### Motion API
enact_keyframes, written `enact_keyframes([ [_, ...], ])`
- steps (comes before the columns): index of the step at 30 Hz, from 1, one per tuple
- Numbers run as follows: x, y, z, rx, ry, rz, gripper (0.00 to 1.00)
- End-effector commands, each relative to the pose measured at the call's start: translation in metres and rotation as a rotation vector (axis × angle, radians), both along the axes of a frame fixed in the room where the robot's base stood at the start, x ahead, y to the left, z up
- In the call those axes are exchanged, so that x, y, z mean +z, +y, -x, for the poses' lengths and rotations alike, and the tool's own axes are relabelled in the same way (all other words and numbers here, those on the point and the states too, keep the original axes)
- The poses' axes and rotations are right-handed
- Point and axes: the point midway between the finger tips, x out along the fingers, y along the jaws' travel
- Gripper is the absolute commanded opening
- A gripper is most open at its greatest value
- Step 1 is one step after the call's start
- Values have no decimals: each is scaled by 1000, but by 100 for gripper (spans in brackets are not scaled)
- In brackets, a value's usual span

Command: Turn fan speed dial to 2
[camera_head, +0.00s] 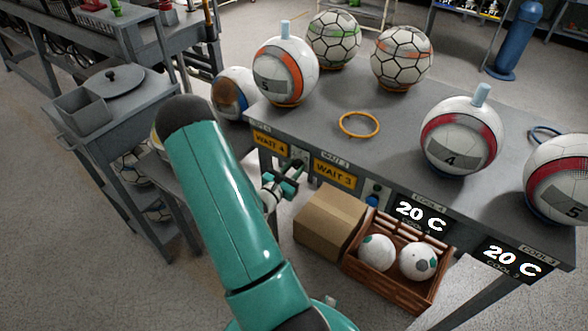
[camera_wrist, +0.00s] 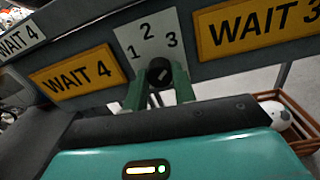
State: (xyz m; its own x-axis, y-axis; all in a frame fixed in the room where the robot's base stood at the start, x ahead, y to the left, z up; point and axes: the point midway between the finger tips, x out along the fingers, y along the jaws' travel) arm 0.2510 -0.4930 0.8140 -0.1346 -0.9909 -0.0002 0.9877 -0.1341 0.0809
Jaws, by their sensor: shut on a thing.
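The fan speed dial (camera_wrist: 159,70) is a small dark round knob on a light plate with 1, 2 and 3 around it. The 2 is above the knob, the 1 upper left and the 3 upper right. The two green fingers of my gripper (camera_wrist: 160,86) are closed on the knob's sides. A small pale mark shows on the knob, but I cannot tell which number it points at. In the head view my gripper (camera_head: 284,182) is at the front edge of the table, between the yellow signs; the knob is not clear there.
Yellow signs WAIT 4 (camera_head: 270,144) and WAIT 3 (camera_head: 335,174) flank the dial. Below the grey table (camera_head: 385,125) are a cardboard box (camera_head: 327,222) and a wooden crate (camera_head: 392,285) with two balls. Several balls stand on the table. A grey cart (camera_head: 105,118) is at left.

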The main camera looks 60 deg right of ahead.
Motion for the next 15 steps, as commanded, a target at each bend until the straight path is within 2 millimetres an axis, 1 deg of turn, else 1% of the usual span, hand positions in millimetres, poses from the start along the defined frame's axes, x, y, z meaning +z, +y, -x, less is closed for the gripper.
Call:
enact_keyframes([
  [8, 0, 1, -1, 2, 83, -12, 4],
  [15, 0, 1, -1, 4, 251, -38, 4],
])
